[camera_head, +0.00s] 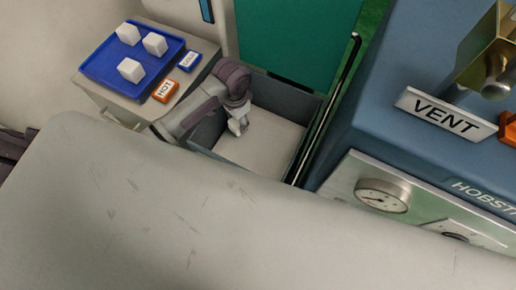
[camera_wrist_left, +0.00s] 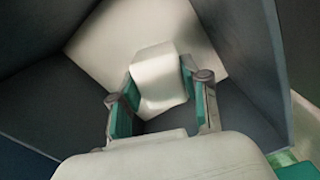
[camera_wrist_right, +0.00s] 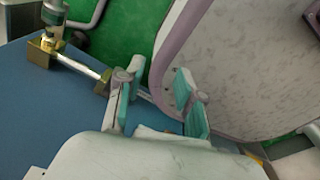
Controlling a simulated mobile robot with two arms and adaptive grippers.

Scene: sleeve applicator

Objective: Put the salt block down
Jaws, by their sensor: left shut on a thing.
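My left gripper (camera_head: 239,126) reaches down into a grey open-topped bin (camera_head: 268,88) in the head view. In the left wrist view, the left gripper (camera_wrist_left: 159,82) is shut on a white salt block (camera_wrist_left: 155,68), with one teal-padded finger on each side of it. The block is over the bin's pale floor (camera_wrist_left: 118,32); I cannot tell whether it touches the floor. In the head view the held block is hard to make out at the fingertips. My right gripper (camera_wrist_right: 152,98) is open and empty in the right wrist view, above a blue surface.
Three white blocks sit on a blue tray (camera_head: 100,73) at the upper left. An orange HOT label (camera_head: 165,91) and a blue label (camera_head: 189,62) lie beside it. A blue machine (camera_head: 375,110) with a VENT sign (camera_head: 446,113) and a gauge (camera_head: 383,195) stands right.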

